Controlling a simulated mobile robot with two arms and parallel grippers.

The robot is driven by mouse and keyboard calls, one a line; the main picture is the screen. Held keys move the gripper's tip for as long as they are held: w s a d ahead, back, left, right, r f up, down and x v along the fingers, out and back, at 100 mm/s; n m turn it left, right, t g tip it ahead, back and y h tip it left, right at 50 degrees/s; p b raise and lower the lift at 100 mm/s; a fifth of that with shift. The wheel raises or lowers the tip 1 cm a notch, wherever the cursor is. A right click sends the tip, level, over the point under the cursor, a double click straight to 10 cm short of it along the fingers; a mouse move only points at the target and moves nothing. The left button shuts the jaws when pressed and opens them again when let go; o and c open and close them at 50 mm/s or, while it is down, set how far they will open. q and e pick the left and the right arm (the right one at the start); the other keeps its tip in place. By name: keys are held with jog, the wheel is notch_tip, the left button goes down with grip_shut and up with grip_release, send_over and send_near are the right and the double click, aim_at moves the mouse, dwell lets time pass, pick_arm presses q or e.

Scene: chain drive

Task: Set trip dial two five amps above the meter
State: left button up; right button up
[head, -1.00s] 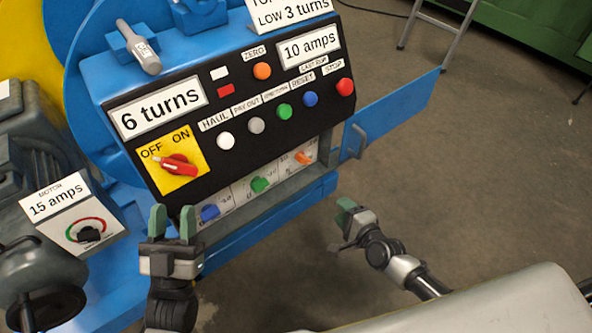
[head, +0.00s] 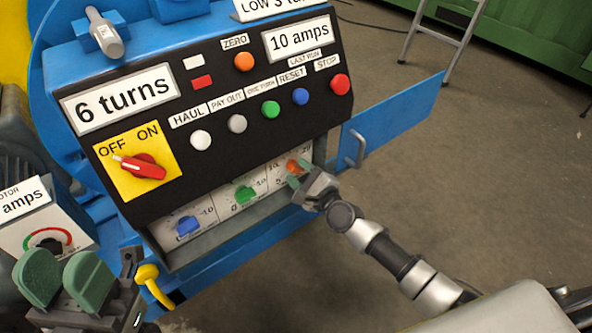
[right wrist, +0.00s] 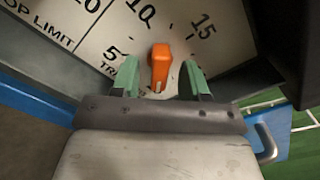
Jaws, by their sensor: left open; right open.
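The orange trip dial (head: 292,166) sits at the right end of the lower white panel in the head view. In the right wrist view the orange knob (right wrist: 160,66) stands among the marks 5, 10 and 15, its label partly hidden. My right gripper (head: 299,177) is open at this dial; its green fingertips (right wrist: 159,80) are on either side of the knob, with gaps showing. The motor meter (head: 42,222) is at the left edge; only "amps" shows, its number cut off. My left gripper (head: 65,280) is open and empty at lower left.
A blue dial (head: 188,225) and a green dial (head: 245,194) share the lower panel. Above are push buttons, a red OFF/ON switch (head: 143,166) and a "10 amps" last-run display (head: 298,38). A blue door (head: 393,118) stands open at right. A yellow part (head: 152,283) is beside my left gripper.

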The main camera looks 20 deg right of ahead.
jog(key=shift+x, duration=0.85)
jog(key=shift+c, duration=0.4)
grip_shut()
